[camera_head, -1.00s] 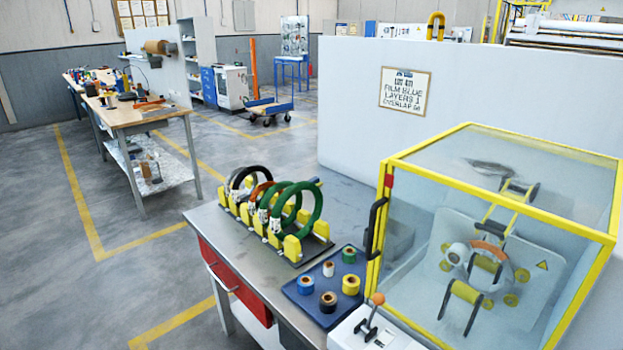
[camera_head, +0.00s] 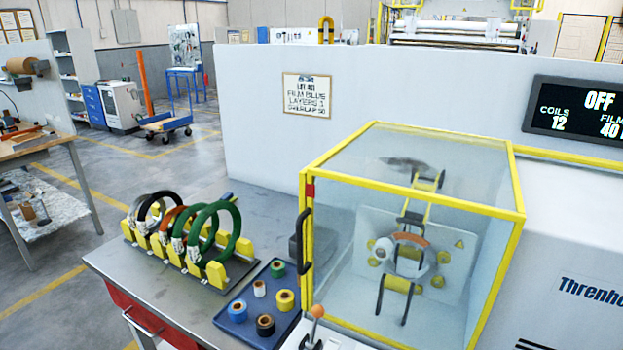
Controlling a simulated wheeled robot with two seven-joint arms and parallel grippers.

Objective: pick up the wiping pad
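I cannot make out a wiping pad in this view. A small blue item (camera_head: 226,197) lies at the back of the metal table behind the coil rack, too small to identify. Neither of my grippers shows in the head view.
A rack (camera_head: 237,268) with several coils stands on the metal table (camera_head: 118,262). In front is a blue tray (camera_head: 236,333) with film rolls. A yellow-framed glass enclosure (camera_head: 512,208) with a black handle stands right, by a lever (camera_head: 316,313). A workbench (camera_head: 50,146) is far left.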

